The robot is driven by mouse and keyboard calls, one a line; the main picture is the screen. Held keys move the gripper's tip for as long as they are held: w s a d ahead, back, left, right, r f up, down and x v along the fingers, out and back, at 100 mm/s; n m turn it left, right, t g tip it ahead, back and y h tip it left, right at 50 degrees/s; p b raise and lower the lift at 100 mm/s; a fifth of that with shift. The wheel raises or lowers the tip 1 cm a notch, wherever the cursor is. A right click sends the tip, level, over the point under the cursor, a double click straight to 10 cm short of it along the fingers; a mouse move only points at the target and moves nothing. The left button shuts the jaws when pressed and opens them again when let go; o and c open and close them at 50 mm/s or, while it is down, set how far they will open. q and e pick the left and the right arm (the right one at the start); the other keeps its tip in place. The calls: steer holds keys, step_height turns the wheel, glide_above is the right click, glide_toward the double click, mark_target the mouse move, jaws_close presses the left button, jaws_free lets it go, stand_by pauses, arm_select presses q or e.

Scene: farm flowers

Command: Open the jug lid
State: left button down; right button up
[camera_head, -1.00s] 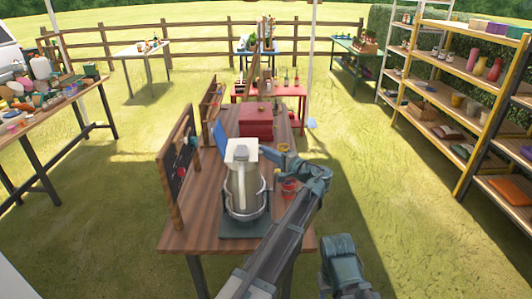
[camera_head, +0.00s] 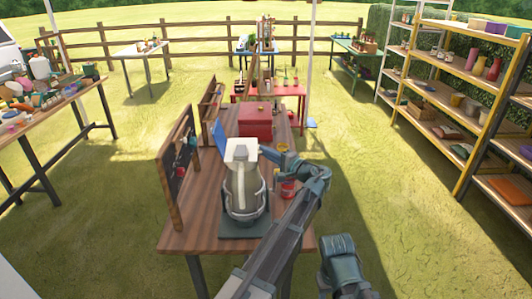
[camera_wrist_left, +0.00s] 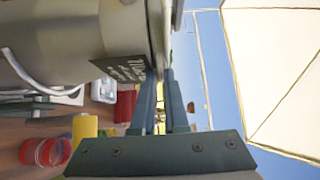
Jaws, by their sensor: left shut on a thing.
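The left gripper's fingers (camera_wrist_left: 166,82) lie close together by the thin lid edge (camera_wrist_left: 163,35). The exact grip and any gap under the lid are hard to make out. The right gripper is not seen.
A red box (camera_head: 255,123) stands behind the jug. A tool board (camera_head: 180,165) borders the table on the left. A red pot (camera_head: 288,190) is close to my left arm; it also shows in the left wrist view (camera_wrist_left: 45,152). Open grass lies right of the table.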

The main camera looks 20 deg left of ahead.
mark_target(251, 149)
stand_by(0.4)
